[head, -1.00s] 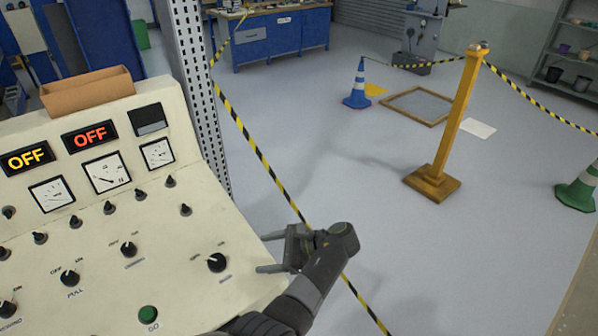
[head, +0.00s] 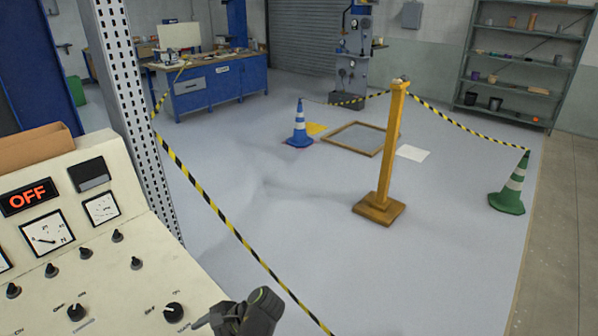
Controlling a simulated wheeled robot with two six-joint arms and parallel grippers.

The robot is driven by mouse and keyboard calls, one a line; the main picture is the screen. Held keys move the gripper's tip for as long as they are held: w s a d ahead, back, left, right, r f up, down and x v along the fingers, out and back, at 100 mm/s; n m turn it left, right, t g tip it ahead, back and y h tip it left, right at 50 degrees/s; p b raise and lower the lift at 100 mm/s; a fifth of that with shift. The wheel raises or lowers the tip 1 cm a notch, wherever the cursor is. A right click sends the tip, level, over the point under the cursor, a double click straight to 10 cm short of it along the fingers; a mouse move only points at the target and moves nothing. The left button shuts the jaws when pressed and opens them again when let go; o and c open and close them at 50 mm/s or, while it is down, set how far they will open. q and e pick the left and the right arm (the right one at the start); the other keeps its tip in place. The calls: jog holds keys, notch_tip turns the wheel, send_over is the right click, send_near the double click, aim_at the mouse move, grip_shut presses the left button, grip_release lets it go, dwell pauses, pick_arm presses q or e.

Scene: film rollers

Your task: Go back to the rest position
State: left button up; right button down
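My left gripper (head: 222,320) shows at the bottom edge, left of the middle. Its dark wrist is bent and the gripper points left, in front of the lower right corner of the cream control console (head: 125,243). Only one finger can be made out and the frame edge cuts off the rest, so its opening is not clear. No object is seen in it. My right gripper is not in view.
The console has dials, knobs and a red OFF display (head: 28,196). A perforated post (head: 135,110) stands behind it. Striped tape (head: 230,222) crosses the floor area. A yellow post (head: 388,150), blue cone (head: 299,128) and green cone (head: 510,188) stand beyond. Grey floor between is clear.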

pick_arm(q)
jog(key=s+a+f+n+h, duration=0.2)
jog(key=s+a+f+n, duration=0.15)
jog(key=s, duration=0.35)
jog(key=s+a+f+n+h, duration=0.2)
jog(key=s+a+n+h, duration=0.15)
jog(key=s+a, duration=0.2)
jog(key=s+r+n+t+h, duration=0.1)
jog(key=s+r+n+t, duration=0.2)
jog(key=s+r, duration=0.3)
jog(key=s+r+n+t+h, duration=0.2)
jog(key=s+r+n, duration=0.15)
jog(key=s, duration=0.55)
notch_tip(320, 180, down, 27)
jog(key=g+b, duration=0.1)
jog(key=b, duration=0.2)
jog(key=s+f+b, duration=0.1)
jog(key=s+f, duration=0.6)
jog(key=f, duration=0.2)
jog(key=s+f+g+b, duration=0.1)
jog(key=s+f, duration=0.6)
jog(key=f, duration=0.3)
jog(key=shift+s+d+m+h+b, duration=0.25)
jog(key=shift+m+h+b, duration=0.05)
jog(key=shift+m+h, duration=0.15)
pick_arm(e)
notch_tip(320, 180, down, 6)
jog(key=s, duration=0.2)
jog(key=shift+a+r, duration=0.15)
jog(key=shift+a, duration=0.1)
